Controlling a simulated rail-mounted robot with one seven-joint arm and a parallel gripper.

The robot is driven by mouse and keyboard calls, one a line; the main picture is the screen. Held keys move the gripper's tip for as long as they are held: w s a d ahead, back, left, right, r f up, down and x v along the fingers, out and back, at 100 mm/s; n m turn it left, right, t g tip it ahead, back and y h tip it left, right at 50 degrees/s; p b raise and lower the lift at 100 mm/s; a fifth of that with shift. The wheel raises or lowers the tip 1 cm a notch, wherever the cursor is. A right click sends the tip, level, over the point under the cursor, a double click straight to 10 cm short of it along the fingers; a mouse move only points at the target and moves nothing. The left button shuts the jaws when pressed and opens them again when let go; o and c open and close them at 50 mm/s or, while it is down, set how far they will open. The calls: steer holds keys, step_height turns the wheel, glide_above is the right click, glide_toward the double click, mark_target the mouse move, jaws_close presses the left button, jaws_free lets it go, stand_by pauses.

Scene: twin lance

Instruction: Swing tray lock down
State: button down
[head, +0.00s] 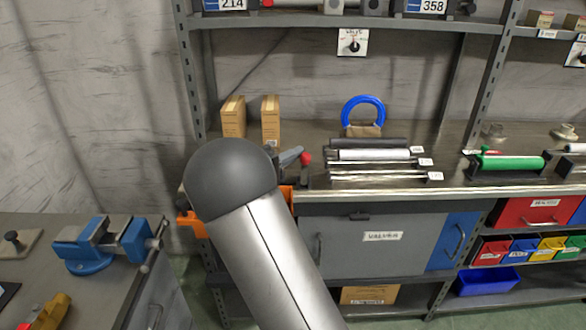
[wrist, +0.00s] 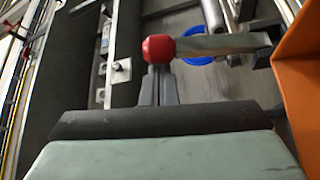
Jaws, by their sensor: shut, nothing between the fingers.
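A red ball knob (head: 306,158) sits on the end of a grey lever (head: 290,155) at the left end of the bench; I take this to be the tray lock. In the wrist view the red knob (wrist: 158,49) is just beyond my fingertips, and its lever (wrist: 225,44) runs off to the right, roughly crosswise. My gripper (wrist: 158,82) is shut and empty, its tips close to the knob; whether they touch I cannot tell. In the head view my own arm hides the gripper and part of the lever's mount.
An orange part (wrist: 300,70) stands close on the right in the wrist view. Metal tubes (head: 375,155) lie right of the knob, with a blue ring (head: 363,112) behind. Two cardboard boxes (head: 233,117) stand behind my arm. A blue vise (head: 105,245) is at left.

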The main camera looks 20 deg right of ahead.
steer(key=shift+s+a+f+m+h+b, duration=0.1)
steer(key=shift+s+a+m+h+b, duration=0.1)
steer(key=shift+s+m+h+b, duration=0.65)
steer(key=shift+w+y, duration=0.35)
steer(key=shift+y, duration=0.1)
steer(key=s+a+r, duration=0.2)
steer(key=s+r, duration=1.1)
steer(key=shift+s+a+b, duration=0.35)
steer(key=shift+s+a, duration=0.05)
